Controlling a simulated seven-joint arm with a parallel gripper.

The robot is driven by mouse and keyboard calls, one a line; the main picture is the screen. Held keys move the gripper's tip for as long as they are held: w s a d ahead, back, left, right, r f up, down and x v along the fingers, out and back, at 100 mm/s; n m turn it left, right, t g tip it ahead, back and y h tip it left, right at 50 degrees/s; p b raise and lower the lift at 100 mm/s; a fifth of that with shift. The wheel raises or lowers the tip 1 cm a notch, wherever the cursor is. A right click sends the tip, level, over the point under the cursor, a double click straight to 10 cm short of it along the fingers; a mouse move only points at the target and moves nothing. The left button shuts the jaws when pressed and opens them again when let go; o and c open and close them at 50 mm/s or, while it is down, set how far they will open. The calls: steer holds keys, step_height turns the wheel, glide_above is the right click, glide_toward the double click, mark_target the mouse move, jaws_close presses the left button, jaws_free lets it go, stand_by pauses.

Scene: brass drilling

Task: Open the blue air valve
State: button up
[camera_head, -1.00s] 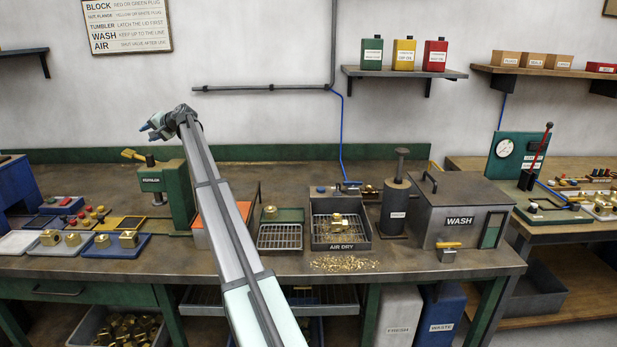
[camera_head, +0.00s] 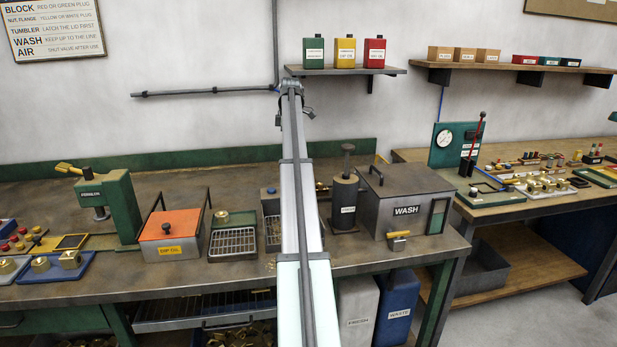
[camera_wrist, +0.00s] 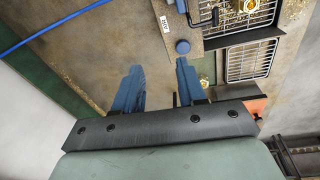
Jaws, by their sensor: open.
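My gripper (camera_wrist: 157,76) is open and empty in the wrist view, its two blue fingers apart above the bench. A round blue knob (camera_wrist: 182,47) sits just beyond the right fingertip, on a grey-brown panel with a small white label (camera_wrist: 165,24). Another small blue part (camera_wrist: 180,6) shows at the top edge of that view. I cannot tell which blue part is the valve handle. In the head view the blue knob (camera_head: 271,191) shows left of my arm. My arm hides most of the air-dry station, and the gripper's fingers are not clear there.
A blue hose (camera_wrist: 58,30) crosses the wrist view at upper left. Wire racks (camera_wrist: 250,60) lie right of the knob. In the head view, a dark cylinder (camera_head: 344,203) and the wash tank (camera_head: 405,195) stand right of my arm, and an orange-lidded box (camera_head: 170,228) stands left.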

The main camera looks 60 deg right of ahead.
steer(key=s+d+n+g, duration=0.1)
steer(key=s+d, duration=0.2)
steer(key=s, duration=0.5)
step_height(320, 180, down, 13)
steer(key=shift+w+f, duration=0.1)
jaws_close()
stand_by(0.4)
